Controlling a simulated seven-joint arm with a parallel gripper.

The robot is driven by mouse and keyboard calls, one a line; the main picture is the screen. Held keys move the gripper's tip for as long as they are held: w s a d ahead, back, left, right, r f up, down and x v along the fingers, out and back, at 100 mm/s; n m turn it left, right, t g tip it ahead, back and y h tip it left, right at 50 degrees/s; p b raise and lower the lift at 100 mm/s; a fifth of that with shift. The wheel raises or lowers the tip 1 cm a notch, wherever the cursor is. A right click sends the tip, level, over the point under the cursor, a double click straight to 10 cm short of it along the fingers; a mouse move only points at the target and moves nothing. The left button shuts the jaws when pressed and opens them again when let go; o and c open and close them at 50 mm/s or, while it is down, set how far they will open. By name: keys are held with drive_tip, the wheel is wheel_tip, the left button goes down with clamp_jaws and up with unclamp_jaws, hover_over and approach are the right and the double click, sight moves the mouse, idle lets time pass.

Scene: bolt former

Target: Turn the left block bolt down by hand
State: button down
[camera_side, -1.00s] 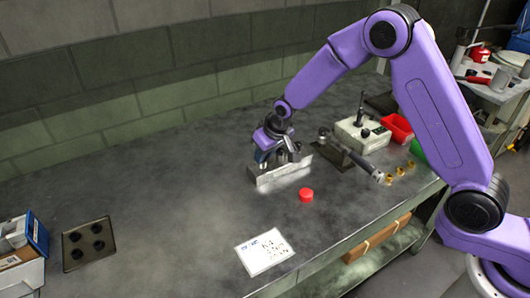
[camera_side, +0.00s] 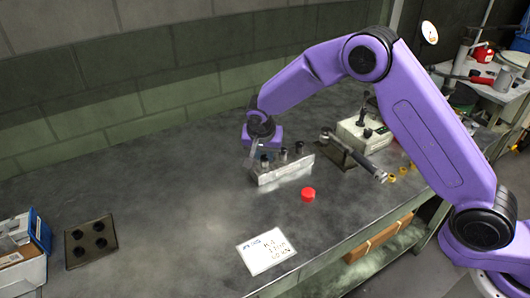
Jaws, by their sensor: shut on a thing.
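A pale metal block (camera_side: 287,175) stands on the bench with three dark bolts upright in its top. They are the left block bolt (camera_side: 265,161), a middle bolt (camera_side: 283,155) and a right bolt (camera_side: 299,148). My gripper (camera_side: 257,158) reaches down at the left end of the block. One pale finger shows just left of the left bolt; the other is hard to make out. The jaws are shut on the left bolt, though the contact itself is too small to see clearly. The middle and right bolts stand free of the gripper.
A red round cap (camera_side: 308,194) lies in front of the block. A dark tool with a handle (camera_side: 352,157) and a pale device (camera_side: 362,134) stand to the right. A white card (camera_side: 266,250) lies at the front edge.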

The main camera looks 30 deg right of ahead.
drive_tip(key=shift+w+a+r+m+g+h, duration=0.1)
drive_tip(key=shift+m+g+h, duration=0.15)
drive_tip(key=shift+m, duration=0.65)
drive_tip(key=shift+w+a+r+m+g+h, duration=0.1)
drive_tip(key=shift+m+g+h, duration=0.15)
drive_tip(key=shift+m, duration=0.65)
drive_tip(key=c, duration=0.9)
unclamp_jaws()
drive_tip(key=shift+f, duration=0.1)
drive_tip(key=v, duration=1.7)
drive_tip(key=shift+r, duration=0.25)
